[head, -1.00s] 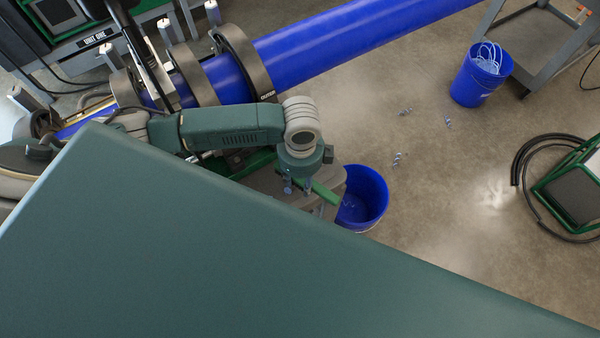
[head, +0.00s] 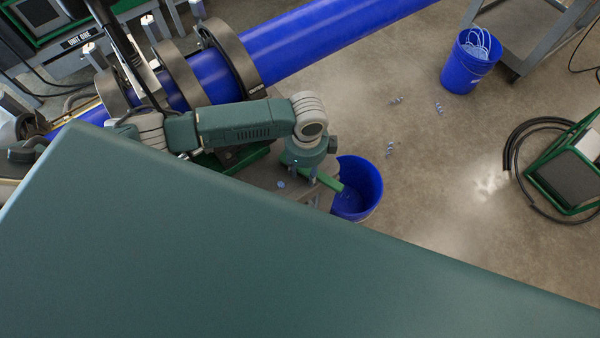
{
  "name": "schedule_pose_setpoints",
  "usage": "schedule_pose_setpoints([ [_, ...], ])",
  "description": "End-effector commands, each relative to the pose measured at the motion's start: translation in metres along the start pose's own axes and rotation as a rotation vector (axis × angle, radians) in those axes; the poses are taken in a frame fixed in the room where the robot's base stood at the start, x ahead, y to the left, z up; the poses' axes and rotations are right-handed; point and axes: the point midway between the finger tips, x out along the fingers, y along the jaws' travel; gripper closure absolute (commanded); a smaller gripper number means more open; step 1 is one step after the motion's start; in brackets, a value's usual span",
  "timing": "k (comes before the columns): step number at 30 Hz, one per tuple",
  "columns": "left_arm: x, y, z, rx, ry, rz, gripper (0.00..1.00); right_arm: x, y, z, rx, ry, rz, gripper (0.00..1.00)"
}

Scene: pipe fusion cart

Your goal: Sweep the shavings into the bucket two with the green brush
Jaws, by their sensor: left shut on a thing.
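My left gripper (head: 303,180) points down over the grey cart top (head: 262,176) and is shut on the green brush (head: 329,181). The brush's green bar reaches to the left rim of the near blue bucket (head: 371,186); its bristles are hidden. A small pale blue shaving (head: 281,184) lies on the cart top, left of the gripper. Some small bits show dimly inside the near bucket. A second blue bucket (head: 462,75), holding pale curls, stands at the upper right. I cannot read which one is bucket two. My right gripper is out of view.
Several small shavings (head: 391,148) lie on the open floor between the buckets. A blue pipe (head: 320,38) in dark clamps runs across the top. A grey stand (head: 520,40) and a green-framed item with black hose (head: 513,150) are at the right.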

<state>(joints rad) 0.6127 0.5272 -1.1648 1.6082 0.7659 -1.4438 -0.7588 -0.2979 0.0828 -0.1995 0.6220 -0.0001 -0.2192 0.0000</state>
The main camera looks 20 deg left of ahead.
Motion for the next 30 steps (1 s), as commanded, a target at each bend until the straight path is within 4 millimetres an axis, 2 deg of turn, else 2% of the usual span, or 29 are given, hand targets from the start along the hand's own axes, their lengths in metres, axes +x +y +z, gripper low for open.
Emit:
schedule_pose_setpoints([
  [1, 0.003, -0.004, -0.002, 0.000, 0.002, -0.002, 0.83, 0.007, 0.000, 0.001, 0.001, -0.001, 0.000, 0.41],
  [30, 0.004, -0.068, -0.028, 0.000, 0.001, -0.003, 0.83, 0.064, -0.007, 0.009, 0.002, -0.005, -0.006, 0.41],
])
